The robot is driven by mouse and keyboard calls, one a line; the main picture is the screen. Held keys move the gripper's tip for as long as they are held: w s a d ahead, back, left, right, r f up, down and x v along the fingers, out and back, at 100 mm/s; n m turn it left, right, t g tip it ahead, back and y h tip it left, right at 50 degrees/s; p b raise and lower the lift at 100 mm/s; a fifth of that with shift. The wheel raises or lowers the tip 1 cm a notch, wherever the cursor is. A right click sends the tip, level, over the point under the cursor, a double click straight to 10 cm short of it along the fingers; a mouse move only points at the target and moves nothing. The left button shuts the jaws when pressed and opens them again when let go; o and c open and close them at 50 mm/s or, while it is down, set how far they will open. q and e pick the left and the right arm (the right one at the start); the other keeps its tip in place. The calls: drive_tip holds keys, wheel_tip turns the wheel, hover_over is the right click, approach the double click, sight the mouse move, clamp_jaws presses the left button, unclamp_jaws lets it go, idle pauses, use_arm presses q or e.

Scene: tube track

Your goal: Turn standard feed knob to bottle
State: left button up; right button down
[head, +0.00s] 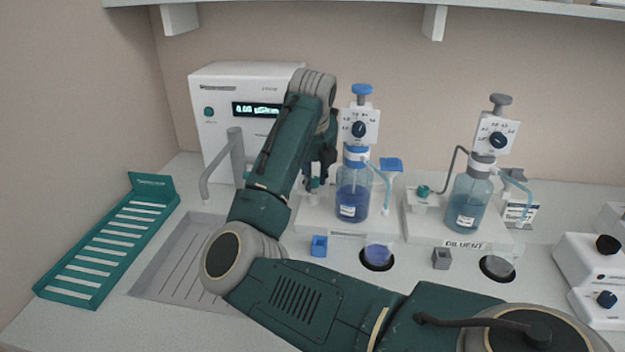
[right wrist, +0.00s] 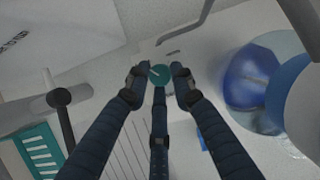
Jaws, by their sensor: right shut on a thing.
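My right gripper (head: 322,165) reaches down to the left of the blue-capped bottle (head: 352,190), which holds dark blue liquid. In the right wrist view its dark fingers (right wrist: 159,78) are closed around a small round teal knob (right wrist: 161,75), the feed knob. A pale mark on the knob's top shows between the fingertips. In the head view a little of the knob (head: 315,184) shows below the fingers. The bottle also shows, blurred, at the right of the wrist view (right wrist: 250,75). My left gripper is not in view.
A second bottle (head: 468,205) marked DILUENT, with its own teal knob (head: 423,190), stands at the right. A white instrument (head: 215,125) and grey faucet (head: 236,155) stand behind my right arm. A teal rack (head: 105,245) lies at the left.

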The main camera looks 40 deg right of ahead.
drive_tip(key=shift+s+a+f, duration=0.1)
drive_tip(key=shift+s+f, duration=0.1)
drive_tip(key=shift+f, duration=0.2)
drive_tip(key=c, duration=1.5)
unclamp_jaws()
drive_tip(key=shift+c, duration=0.2)
drive_tip(key=shift+r, duration=0.25)
drive_tip(key=v, duration=1.1)
drive_tip(key=shift+r, duration=0.45)
